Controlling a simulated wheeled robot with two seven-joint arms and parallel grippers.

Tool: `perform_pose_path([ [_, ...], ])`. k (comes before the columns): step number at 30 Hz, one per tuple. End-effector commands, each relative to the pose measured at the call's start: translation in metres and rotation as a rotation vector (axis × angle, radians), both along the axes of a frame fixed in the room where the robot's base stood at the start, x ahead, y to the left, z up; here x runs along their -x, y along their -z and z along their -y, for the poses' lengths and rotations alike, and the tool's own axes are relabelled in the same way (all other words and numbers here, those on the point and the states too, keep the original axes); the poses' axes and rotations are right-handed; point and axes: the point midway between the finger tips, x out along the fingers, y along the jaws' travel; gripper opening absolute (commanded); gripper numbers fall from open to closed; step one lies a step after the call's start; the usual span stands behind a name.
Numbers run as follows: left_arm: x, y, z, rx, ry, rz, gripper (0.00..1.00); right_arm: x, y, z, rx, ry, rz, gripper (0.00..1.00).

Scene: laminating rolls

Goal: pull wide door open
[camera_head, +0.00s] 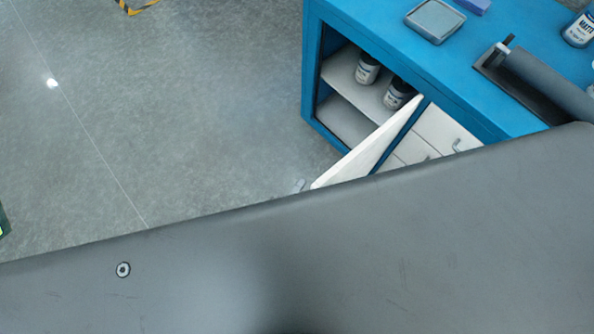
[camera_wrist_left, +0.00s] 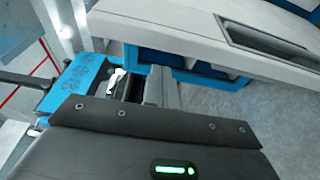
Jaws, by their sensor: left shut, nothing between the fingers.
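The wide door (camera_head: 366,148) is a white panel on the blue cabinet (camera_head: 312,60). In the head view it stands swung out from the front, and the shelves behind it show. A small grey piece that looks like its handle (camera_head: 299,186) shows near its outer end, partly hidden by my dark grey arm. My left gripper (camera_wrist_left: 142,88) shows in the left wrist view, shut and empty. A long pale panel (camera_wrist_left: 190,42) lies beyond its fingers; I cannot tell if this is the door or whether they touch. My right gripper is not in view.
Two bottles (camera_head: 367,68) stand on the cabinet shelf. White drawers (camera_head: 440,130) with handles are right of the opening. A grey tray (camera_head: 435,20) and a dark roller (camera_head: 545,80) lie on top. The grey floor (camera_head: 150,100) at left is largely clear.

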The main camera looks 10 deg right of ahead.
Motion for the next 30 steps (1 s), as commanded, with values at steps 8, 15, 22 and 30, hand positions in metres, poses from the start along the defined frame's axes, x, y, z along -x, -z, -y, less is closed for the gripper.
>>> perform_pose_path([
  [8, 0.011, 0.002, -0.012, -0.002, 0.0, -0.001, 0.0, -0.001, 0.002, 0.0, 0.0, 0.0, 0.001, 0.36],
  [15, 0.043, 0.002, -0.047, -0.002, 0.0, -0.002, 0.0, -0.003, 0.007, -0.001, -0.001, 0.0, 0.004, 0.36],
  [22, 0.066, 0.001, -0.072, -0.001, 0.001, 0.0, 0.0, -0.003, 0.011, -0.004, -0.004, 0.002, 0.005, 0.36],
  [30, 0.073, 0.0, -0.079, 0.0, 0.001, 0.0, 0.0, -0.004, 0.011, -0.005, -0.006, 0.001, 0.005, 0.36],
])
